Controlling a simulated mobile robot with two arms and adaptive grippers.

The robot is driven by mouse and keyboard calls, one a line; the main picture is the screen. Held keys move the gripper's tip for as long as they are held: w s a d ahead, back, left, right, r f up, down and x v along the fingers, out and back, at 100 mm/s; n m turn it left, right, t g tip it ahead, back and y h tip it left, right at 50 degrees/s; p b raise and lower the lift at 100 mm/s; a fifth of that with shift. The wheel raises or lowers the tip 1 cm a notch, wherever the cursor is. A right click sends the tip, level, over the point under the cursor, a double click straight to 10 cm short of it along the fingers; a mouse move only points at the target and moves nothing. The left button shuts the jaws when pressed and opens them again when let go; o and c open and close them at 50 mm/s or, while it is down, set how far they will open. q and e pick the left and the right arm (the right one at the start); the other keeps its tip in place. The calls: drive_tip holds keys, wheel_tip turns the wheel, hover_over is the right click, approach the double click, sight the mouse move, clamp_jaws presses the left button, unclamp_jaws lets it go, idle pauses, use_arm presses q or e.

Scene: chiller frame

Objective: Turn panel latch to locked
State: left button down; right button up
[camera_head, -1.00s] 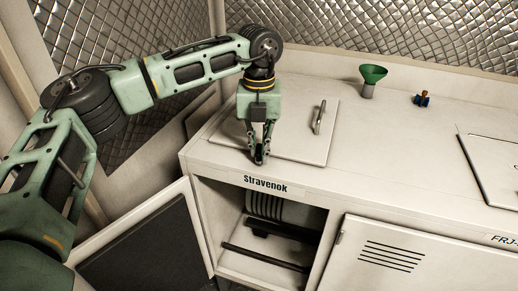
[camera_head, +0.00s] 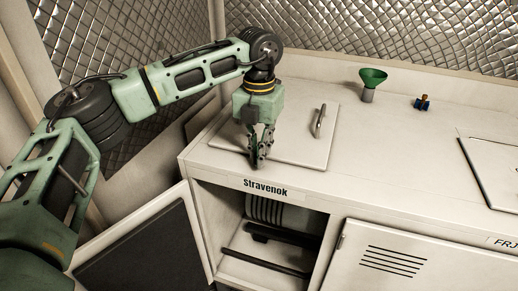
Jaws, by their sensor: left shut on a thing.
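The pale square panel (camera_head: 295,146) lies flat in the worktop above the Stravenok sign, with a bar handle (camera_head: 320,121) near its right side. My left gripper (camera_head: 257,161) points down at the panel's front edge, at its left part. Its fingers are shut on the panel latch, which they hide almost fully, so I cannot read the latch's position. My right gripper is not in view.
The cabinet door (camera_head: 150,250) below hangs open at the left, showing dark parts inside. The worktop right of the panel is clear.

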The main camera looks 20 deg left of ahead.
use_arm(q)
drive_tip(key=shift+w+r, duration=0.15)
drive_tip(key=shift+r, duration=0.1)
drive_tip(key=c, duration=2)
unclamp_jaws()
drive_tip(key=shift+o, duration=1)
drive_tip(key=shift+f, duration=0.15)
wheel_tip(320, 180, up, 12)
drive_tip(key=shift+f, duration=0.1)
